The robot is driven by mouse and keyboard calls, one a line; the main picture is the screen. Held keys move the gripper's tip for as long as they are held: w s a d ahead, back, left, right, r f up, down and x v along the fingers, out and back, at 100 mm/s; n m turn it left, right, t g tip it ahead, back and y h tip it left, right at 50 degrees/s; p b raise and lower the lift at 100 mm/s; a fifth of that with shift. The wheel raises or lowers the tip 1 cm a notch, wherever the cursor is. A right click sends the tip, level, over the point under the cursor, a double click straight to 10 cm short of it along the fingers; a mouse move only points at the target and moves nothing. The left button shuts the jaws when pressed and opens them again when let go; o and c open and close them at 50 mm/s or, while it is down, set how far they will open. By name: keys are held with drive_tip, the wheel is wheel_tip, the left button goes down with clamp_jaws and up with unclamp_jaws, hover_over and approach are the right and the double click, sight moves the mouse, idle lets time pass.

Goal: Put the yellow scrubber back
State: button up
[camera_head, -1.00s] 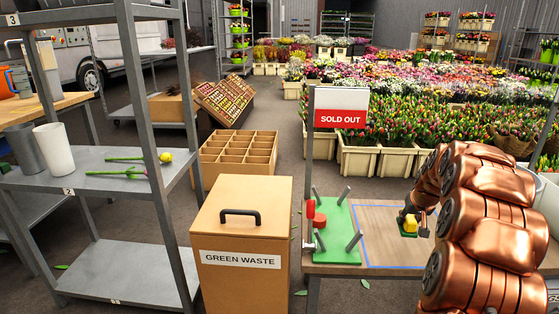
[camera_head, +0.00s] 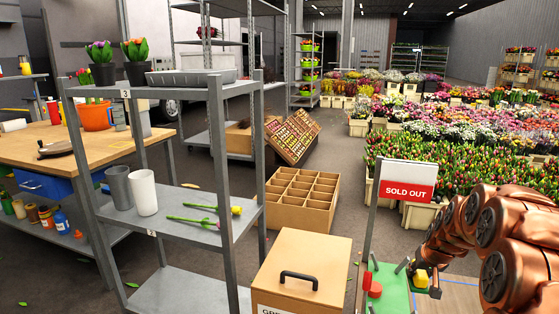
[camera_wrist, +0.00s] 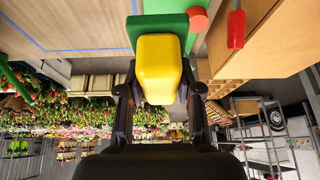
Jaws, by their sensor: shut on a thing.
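The yellow scrubber (camera_head: 421,279) is a yellow block with a green pad. In the wrist view the yellow block (camera_wrist: 159,70) sits between the two black fingers, with the green pad (camera_wrist: 145,30) on its far side. My gripper (camera_wrist: 158,92) is shut on the block. In the head view my gripper (camera_head: 428,272) is at the lower right, beside the green board with grey pegs (camera_head: 395,290). The scrubber appears held above the table; its exact height is hard to tell.
A red object (camera_head: 374,288) is at the board's left side. The SOLD OUT sign (camera_head: 407,188) stands behind it. The wooden green-waste bin (camera_head: 300,262) is to the left.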

drive_tip(key=s+a+r+n+p, duration=0.1)
drive_tip(key=s+a+r+p, duration=0.2)
drive_tip(key=a+r+p, duration=0.7)
drive_tip(key=s+a+r+n+y+p, duration=0.1)
drive_tip(key=s+a+r+p, duration=0.2)
drive_tip(key=a+r+p, duration=0.6)
drive_tip(key=a+p, duration=0.3)
drive_tip(key=shift+a+r+n+p, duration=0.2)
drive_tip(key=shift+r+n+p, duration=0.15)
drive_tip(key=shift+n+p, duration=0.05)
drive_tip(key=shift+d, duration=0.1)
